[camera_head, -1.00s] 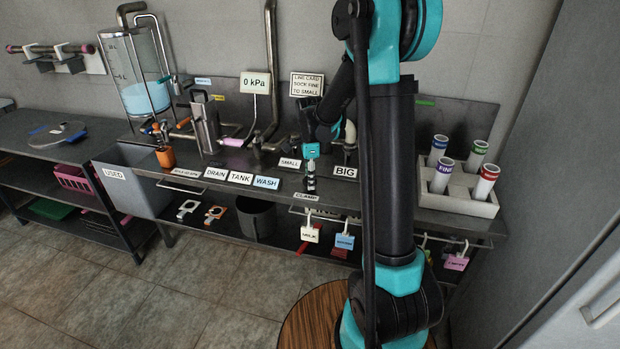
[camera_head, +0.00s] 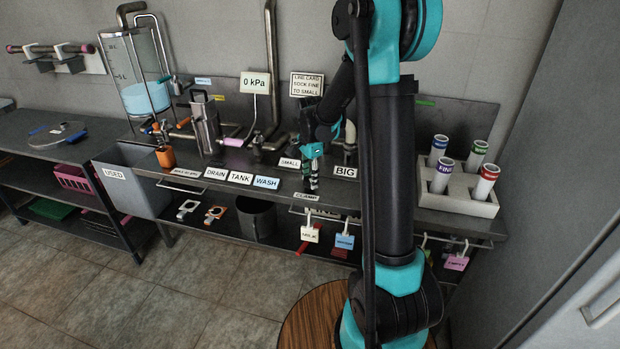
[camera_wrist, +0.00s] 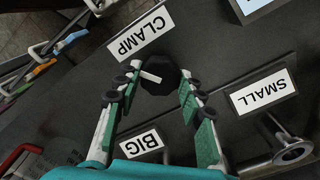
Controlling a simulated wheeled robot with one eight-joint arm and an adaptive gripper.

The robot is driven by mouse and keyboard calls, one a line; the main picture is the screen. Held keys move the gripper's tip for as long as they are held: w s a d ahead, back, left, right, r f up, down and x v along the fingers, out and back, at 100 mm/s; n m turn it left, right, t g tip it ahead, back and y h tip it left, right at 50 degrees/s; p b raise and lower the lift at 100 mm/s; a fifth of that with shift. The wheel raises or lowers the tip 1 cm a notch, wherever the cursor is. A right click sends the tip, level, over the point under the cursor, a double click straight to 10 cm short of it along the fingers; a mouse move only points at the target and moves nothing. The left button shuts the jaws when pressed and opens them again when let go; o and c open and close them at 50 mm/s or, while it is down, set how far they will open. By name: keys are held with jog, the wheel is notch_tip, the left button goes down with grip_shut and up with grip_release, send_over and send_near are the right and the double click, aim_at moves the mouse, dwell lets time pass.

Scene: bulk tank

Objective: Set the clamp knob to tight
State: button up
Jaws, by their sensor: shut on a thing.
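The clamp knob (camera_wrist: 160,80) is a dark round knob with a white pointer bar, seen in the wrist view beside the CLAMP label (camera_wrist: 140,34). My gripper (camera_wrist: 159,77) has its two fingers on either side of the knob, shut on it. The white bar points toward the left finger in that view. In the head view my gripper (camera_head: 313,175) reaches down to the bench behind the CLAMP label (camera_head: 307,196), and the knob is hidden there by the fingers.
The SMALL label (camera_wrist: 262,91) and the BIG label (camera_wrist: 139,143) lie near my gripper in the wrist view, with a metal pipe end (camera_wrist: 292,151) at the lower right. Tags hang below the bench's front edge. A rack of rolled tubes (camera_head: 457,193) stands at the right.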

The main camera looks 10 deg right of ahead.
jog(key=n, duration=1.3)
jog(key=shift+n, duration=0.4)
jog(key=n, duration=1.3)
jog(key=shift+n, duration=0.4)
jog(key=o, duration=1.2)
jog(key=shift+c, duration=0.2)
